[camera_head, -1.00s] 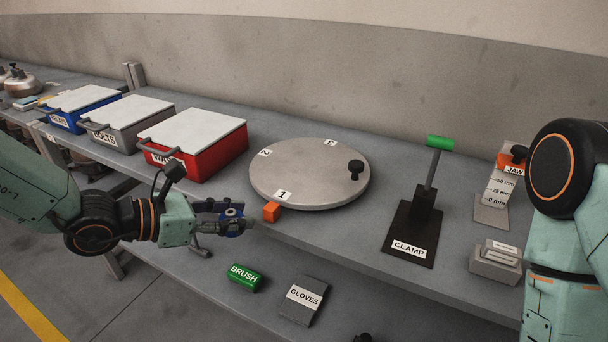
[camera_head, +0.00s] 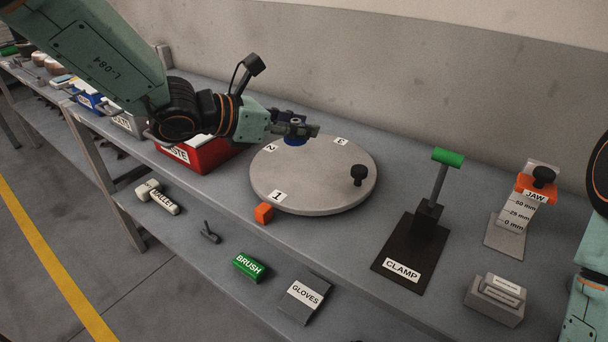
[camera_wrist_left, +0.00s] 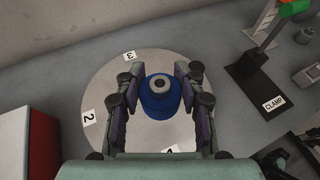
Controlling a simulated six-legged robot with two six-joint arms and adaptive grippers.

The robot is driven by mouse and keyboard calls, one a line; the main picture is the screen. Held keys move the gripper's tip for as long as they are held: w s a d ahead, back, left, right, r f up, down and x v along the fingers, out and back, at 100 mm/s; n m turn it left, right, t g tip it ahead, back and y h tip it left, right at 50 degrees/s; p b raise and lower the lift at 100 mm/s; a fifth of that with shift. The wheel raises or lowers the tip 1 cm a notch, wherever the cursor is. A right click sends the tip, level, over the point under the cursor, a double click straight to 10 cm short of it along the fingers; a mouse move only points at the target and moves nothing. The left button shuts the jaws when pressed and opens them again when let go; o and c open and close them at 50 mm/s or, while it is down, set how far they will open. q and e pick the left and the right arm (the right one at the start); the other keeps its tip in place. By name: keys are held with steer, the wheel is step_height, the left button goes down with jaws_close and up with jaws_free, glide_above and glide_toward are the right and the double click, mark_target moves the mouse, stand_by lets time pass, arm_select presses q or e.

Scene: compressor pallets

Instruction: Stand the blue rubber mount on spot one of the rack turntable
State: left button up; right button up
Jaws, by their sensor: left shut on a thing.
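The blue rubber mount (camera_head: 296,140) is a short blue cylinder with a grey metal top. It is between the fingers of my left gripper (camera_head: 303,130), which is shut on it. In the left wrist view the mount (camera_wrist_left: 160,95) is upright between both fingers, over the turntable. The rack turntable (camera_head: 320,185) is a round grey disc with labels 1, 2 and 3 and a black knob. The spot one label (camera_head: 277,196) is at its front left; the mount is near the back-left, between labels 2 and 3. Whether it touches the disc I cannot tell. My right gripper is out of view.
An orange block (camera_head: 263,212) sits at the turntable's front-left edge. A red bin (camera_head: 205,155) is to the left, under my left arm. The clamp (camera_head: 412,240) with a green handle stands to the right. A brush (camera_head: 250,266) and gloves (camera_head: 306,297) lie on the lower shelf.

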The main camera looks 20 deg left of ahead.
arm_select(q)
steer(key=b, duration=0.1)
glide_above(296, 181)
steer(key=f, duration=0.5)
steer(key=shift+a+f, duration=0.15)
steer(key=shift+a, duration=0.1)
steer(key=shift+d+f, duration=0.35)
steer(key=shift+f, duration=0.05)
steer(key=shift+s+f, duration=0.1)
steer(key=shift+f, duration=0.25)
steer(key=f, duration=0.1)
steer(key=f+b, duration=0.1)
steer(key=f, duration=0.1)
steer(key=shift+a+f, duration=0.1)
steer(key=shift+a, duration=0.2)
steer(key=shift+d, duration=0.3)
steer(key=o, duration=0.9)
steer(key=shift+a, duration=0.2)
steer(key=shift+o, duration=1.4)
steer(key=shift+d, duration=0.15)
